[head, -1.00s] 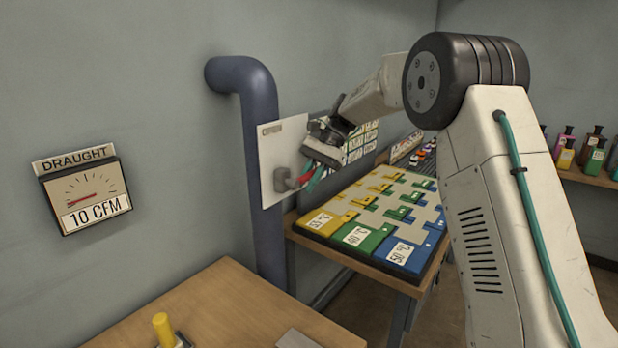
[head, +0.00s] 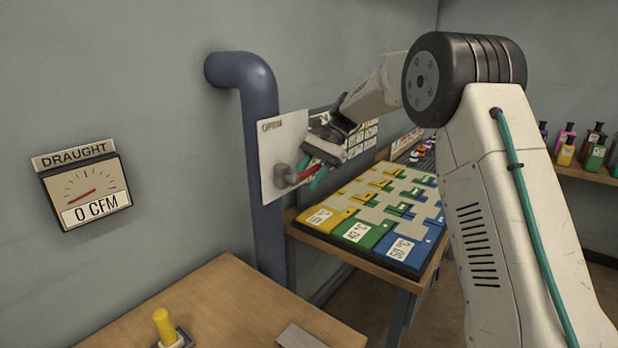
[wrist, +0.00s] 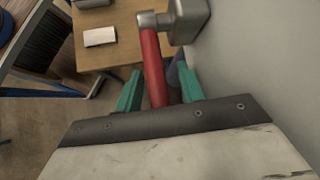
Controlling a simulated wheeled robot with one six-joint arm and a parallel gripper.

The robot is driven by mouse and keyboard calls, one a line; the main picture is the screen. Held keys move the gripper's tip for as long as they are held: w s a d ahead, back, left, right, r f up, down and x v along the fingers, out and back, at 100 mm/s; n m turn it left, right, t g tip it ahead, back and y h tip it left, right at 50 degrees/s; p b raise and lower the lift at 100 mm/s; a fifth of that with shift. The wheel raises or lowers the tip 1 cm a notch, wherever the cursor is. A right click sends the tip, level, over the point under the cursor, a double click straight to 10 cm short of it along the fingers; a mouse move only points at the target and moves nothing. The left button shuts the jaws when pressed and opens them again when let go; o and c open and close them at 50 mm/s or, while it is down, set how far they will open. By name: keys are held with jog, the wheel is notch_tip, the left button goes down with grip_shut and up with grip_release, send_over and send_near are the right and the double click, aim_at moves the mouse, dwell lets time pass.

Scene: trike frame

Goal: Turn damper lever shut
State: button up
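The draught gauge (head: 85,190) reads 0 CFM.
A wooden table (head: 235,297) with a yellow-handled control (head: 163,326) is in front. A table with a coloured board (head: 357,232) stands right of the plate, below my arm. The wall (wrist: 255,80) lies close beside the gripper.

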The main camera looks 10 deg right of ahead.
aim_at(315, 166)
jog(key=v, duration=0.7)
jog(key=shift+w+d+r, duration=0.15)
jog(key=shift+w+d, duration=0.05)
jog(key=shift+d+r, duration=0.1)
jog(key=shift+s+r, duration=0.15)
jog(key=s+r+n+t+h, duration=0.1)
jog(key=s+r+n+h, duration=0.15)
jog(key=s, duration=0.95)
jog(key=s+r+n+t+h, duration=0.15)
jog(key=s+r, duration=0.25)
jog(key=s, duration=0.8)
jog(key=s+d+f+n+h, duration=0.1)
jog(key=s+f+n, duration=0.1)
jog(key=s, duration=0.5)
jog(key=s+d+f+n+t+h, duration=0.1)
jog(key=s+f, duration=0.4)
jog(key=s, duration=0.3)
jog(key=s+d+f+n+t+h, duration=0.1)
jog(key=s+f+n, duration=0.1)
jog(key=s, duration=0.5)
jog(key=shift+s+d+f+n+h, duration=0.2)
jog(key=shift+f+n+h, duration=0.1)
jog(key=shift+f, duration=0.55)
